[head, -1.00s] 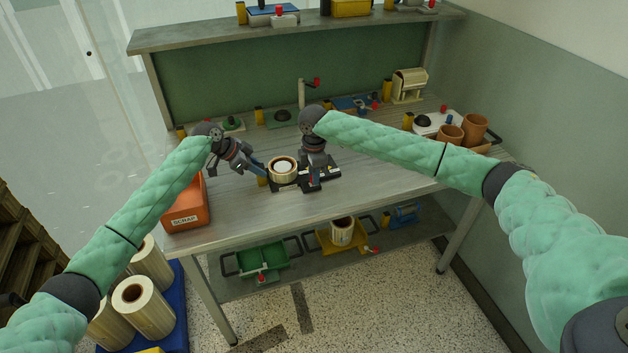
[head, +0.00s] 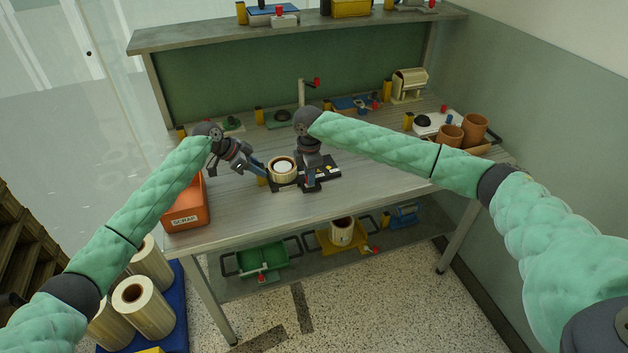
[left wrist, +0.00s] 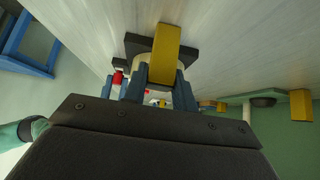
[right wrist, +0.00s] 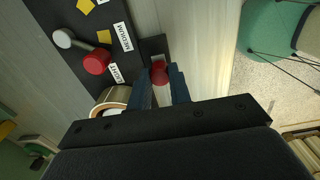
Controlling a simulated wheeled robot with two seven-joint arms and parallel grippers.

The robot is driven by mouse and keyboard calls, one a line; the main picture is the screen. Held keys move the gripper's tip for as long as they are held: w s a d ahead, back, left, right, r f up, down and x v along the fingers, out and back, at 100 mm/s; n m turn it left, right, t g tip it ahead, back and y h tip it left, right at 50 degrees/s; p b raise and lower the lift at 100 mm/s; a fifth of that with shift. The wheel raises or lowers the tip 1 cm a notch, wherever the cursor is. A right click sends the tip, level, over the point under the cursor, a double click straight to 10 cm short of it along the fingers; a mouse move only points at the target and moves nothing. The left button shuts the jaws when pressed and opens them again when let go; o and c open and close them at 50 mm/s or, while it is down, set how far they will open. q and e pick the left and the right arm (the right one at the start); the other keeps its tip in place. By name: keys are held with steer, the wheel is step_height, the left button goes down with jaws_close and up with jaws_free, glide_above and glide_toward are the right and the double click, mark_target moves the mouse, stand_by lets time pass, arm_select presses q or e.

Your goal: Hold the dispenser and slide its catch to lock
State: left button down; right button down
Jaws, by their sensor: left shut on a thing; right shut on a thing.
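The dispenser (head: 325,173) is a black base on the workbench with a cream roll (head: 282,170) at its left end. My left gripper (head: 261,174) is at that end, its blue fingers shut on a yellow grip (left wrist: 164,52), which stands out from the black base in the left wrist view. My right gripper (head: 309,184) points down over the base, just right of the roll. In the right wrist view its fingers are shut on a red catch knob (right wrist: 159,71). White labels reading LIGHT (right wrist: 114,73) and MEDIUM (right wrist: 122,37) lie along the base. The catch's track is partly hidden.
An orange SCRAP bin (head: 186,208) stands at the bench's left end. Brown pots (head: 450,135) and a white-based device are at the right. Other fixtures line the back. The bench front (head: 350,197) is clear. Green (head: 258,260) and yellow trays are on the lower shelf.

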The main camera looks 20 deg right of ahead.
steer(key=shift+a, duration=0.4)
steer(key=c, duration=1.2)
jaws_free()
steer(key=shift+r, duration=0.1)
step_height(320, 180, up, 12)
